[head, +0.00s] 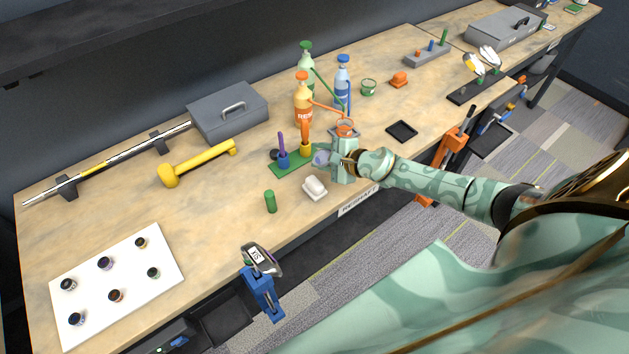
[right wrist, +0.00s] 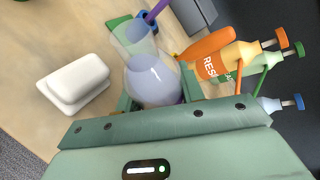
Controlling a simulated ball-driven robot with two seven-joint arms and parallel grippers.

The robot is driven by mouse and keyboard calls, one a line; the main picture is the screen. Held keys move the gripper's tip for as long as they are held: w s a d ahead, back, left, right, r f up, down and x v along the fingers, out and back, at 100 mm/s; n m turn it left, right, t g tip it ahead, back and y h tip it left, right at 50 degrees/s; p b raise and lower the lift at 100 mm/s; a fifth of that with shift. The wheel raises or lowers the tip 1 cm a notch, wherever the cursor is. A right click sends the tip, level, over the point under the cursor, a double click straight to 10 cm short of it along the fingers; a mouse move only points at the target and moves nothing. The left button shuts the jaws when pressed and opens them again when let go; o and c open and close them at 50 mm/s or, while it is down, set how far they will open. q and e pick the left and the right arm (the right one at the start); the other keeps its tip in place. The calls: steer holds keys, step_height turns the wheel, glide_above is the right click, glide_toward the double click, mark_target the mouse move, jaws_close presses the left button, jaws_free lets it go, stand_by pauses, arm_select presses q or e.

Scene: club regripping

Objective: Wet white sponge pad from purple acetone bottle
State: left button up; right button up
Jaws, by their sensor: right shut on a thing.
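The white sponge pad (head: 315,187) lies on the bench near its front edge, and it also shows in the right wrist view (right wrist: 75,83). My right gripper (head: 338,160) is shut on a translucent purple bottle (right wrist: 153,80), just behind and to the right of the pad. A little of the bottle (head: 321,158) shows at the gripper's left side in the head view. The bottle and pad are apart in the right wrist view. I cannot tell the bottle's tilt or whether liquid comes out. My left gripper is not in view.
Orange (head: 303,100), green (head: 306,68) and blue (head: 342,82) bottles stand farther back. A green cylinder (head: 270,201) stands left of the pad. A blue vise (head: 262,290) holds a club head at the front.

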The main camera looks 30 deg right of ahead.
steer(key=shift+w+d+f+n+t+h+b, duration=0.2)
steer(key=shift+f+n+t+h+b, duration=0.2)
steer(key=shift+n, duration=0.2)
steer(key=shift+w+d+f+n+t+h+b, duration=0.1)
steer(key=shift+d+f+n+t+h+b, duration=0.15)
steer(key=shift+n+b, duration=0.3)
stand_by(4.0)
steer(key=shift+r+n, duration=0.25)
steer(key=shift+r, duration=0.1)
stand_by(0.9)
